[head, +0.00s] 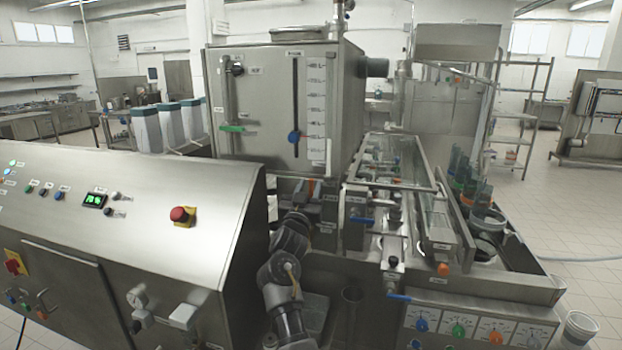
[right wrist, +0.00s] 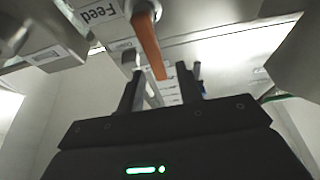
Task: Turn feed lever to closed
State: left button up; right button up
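The feed lever (right wrist: 148,45) is an orange-brown bar in the right wrist view. It hangs from a round metal pivot beside a "Feed" label (right wrist: 100,10). My right gripper (right wrist: 163,84) is open, with one dark finger on each side of the lever's lower end. The lever looks apart from both fingers, but I cannot tell how deep it sits between them. In the head view, my right arm reaches up to the machine below the tank, where a small orange bar (head: 311,188) shows; the fingertips are hard to make out there. My left gripper is not in view.
The steel tank (head: 262,90) with a level slider stands above my right gripper. A sloped control panel (head: 140,200) with a red stop button (head: 182,215) is at left.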

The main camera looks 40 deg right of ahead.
jog(key=shift+x, duration=1.15)
grip_shut()
